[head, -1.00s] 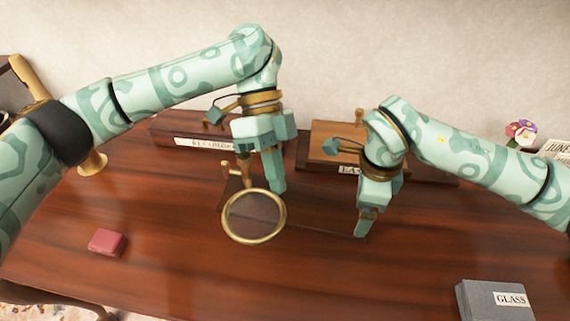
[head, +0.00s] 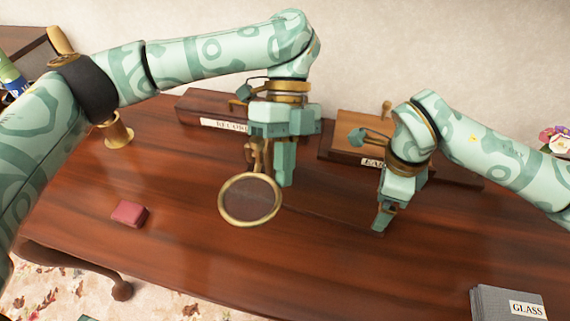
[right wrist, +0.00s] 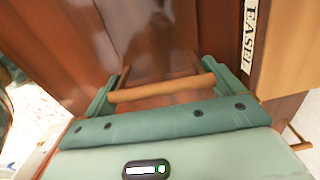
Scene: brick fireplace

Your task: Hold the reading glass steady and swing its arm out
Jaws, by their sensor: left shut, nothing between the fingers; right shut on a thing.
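The reading glass has a round brass-rimmed lens (head: 250,200), at the middle of the desk in the head view. A brass post (head: 254,153) shows behind the lens, partly hidden by my left gripper. My left gripper (head: 286,182) is shut and empty, pointing down just right of the lens; contact cannot be told. My right gripper (head: 380,228) is shut, low over the desk to the right. In the right wrist view a tan bar handle (right wrist: 160,90) on two short posts lies between its fingers. The base under the handle is hard to tell from the dark desk.
The wooden desk (head: 190,255) has clear room at front. A red block (head: 129,214) lies left. A labelled box (head: 215,122) and the EASEL box (head: 345,148) stand behind the grippers. A grey GLASS box (head: 490,302) is at front right. A brass stand (head: 117,132) is far left.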

